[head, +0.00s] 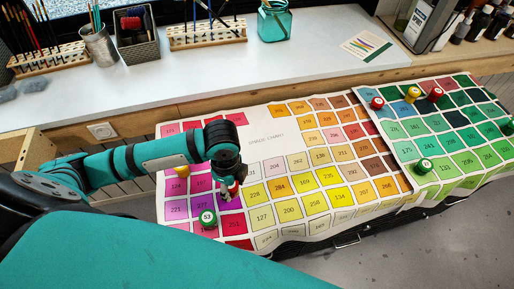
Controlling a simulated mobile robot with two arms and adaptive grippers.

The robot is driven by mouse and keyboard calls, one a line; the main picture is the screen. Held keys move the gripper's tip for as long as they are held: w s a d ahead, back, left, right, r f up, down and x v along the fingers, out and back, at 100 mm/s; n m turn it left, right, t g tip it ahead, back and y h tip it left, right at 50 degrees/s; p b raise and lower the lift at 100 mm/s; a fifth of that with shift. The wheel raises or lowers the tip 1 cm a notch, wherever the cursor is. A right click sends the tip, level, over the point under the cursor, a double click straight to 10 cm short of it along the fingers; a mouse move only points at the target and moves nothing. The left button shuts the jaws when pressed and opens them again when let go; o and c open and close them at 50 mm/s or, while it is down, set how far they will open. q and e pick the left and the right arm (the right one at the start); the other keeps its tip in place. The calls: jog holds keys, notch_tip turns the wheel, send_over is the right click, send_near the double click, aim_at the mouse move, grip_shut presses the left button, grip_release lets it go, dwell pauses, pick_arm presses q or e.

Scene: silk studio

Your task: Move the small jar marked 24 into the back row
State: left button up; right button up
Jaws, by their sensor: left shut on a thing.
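My left gripper (229,192) points down over the pink and purple squares at the left of the colour chart. It is shut on a small red and white jar (234,187), mostly hidden by the fingers; its number cannot be read. A green-lidded jar (208,218) that seems marked 53 stands just left of and nearer than the gripper. No jar shows a readable 24. My right gripper is not in view.
The colour chart (265,143) covers the low table. On its right part stand red jars (377,103), (435,95), a yellow jar (412,94) and green jars (423,166), (508,128). The white counter (60,115) behind holds brush racks and cups.

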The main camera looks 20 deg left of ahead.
pick_arm(q)
jog(key=w, duration=0.2)
jog(key=w+a, duration=0.1)
jog(key=w, duration=0.1)
jog(key=w+p, duration=0.1)
jog(key=w, duration=0.1)
jog(key=shift+w+a+f, duration=0.15)
jog(key=shift+w+a, duration=0.25)
jog(key=w, duration=0.2)
jog(key=w+a, duration=0.1)
jog(key=w, duration=0.1)
jog(key=w+f, duration=0.1)
jog(key=w, duration=0.2)
jog(key=shift+a+p, duration=0.2)
jog(key=shift+p, duration=0.1)
jog(key=shift+w+a, duration=0.15)
jog(key=shift+w, duration=0.55)
notch_tip(320, 180, down, 3)
jog(key=shift+f+p, duration=0.1)
jog(key=shift+p, duration=0.35)
jog(key=shift+f, duration=0.2)
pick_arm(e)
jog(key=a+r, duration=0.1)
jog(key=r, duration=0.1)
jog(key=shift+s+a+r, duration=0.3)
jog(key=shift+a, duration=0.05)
